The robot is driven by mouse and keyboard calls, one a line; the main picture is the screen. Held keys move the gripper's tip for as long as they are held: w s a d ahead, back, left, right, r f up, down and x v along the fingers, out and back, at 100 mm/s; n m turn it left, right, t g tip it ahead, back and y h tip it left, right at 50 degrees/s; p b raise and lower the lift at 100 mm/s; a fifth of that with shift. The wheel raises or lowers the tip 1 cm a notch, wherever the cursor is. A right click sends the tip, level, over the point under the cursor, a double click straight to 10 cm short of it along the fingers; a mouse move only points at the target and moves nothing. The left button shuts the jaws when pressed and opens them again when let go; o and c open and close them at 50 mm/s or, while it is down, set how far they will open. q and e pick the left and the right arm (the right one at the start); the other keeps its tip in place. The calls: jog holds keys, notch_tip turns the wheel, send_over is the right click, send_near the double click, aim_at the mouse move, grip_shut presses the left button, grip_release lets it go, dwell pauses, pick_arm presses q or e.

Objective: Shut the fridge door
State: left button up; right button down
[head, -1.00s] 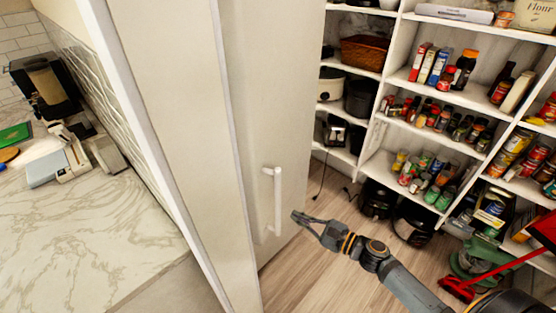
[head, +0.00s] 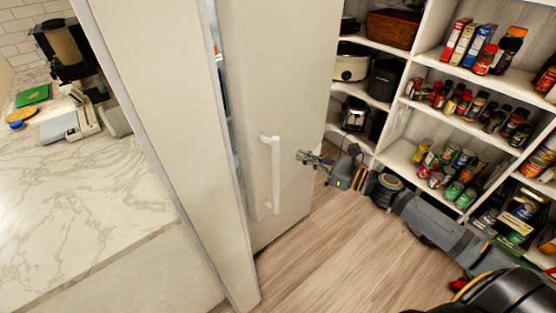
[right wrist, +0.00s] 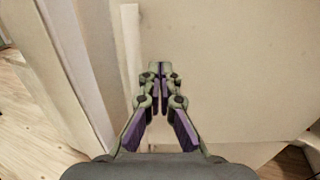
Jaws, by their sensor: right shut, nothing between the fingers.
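The pale fridge door (head: 300,90) stands in the middle of the head view, slightly ajar. A narrow gap with a bluish interior shows along its left edge. Its white vertical handle (head: 276,180) is on the door's front. My right gripper (head: 303,157) is shut and empty, just right of the handle's upper part in the head view. In the right wrist view the shut fingertips (right wrist: 158,68) point at the pale door surface (right wrist: 230,70), with a white upright bar, likely the handle (right wrist: 131,50), to their left. I cannot tell whether they touch the door. My left gripper is out of view.
A marble counter (head: 80,200) lies to the left, with a coffee maker (head: 62,48) at its back. Pantry shelves (head: 400,155) with cans, jars and boxes stand to the right. Wooden floor (head: 340,250) is clear between the fridge and the shelves.

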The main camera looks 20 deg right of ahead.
aim_at(277, 146)
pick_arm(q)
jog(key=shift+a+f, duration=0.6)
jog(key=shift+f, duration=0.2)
pick_arm(e)
jog(key=x, duration=0.9)
jog(key=shift+a, duration=0.15)
jog(key=shift+r, duration=0.1)
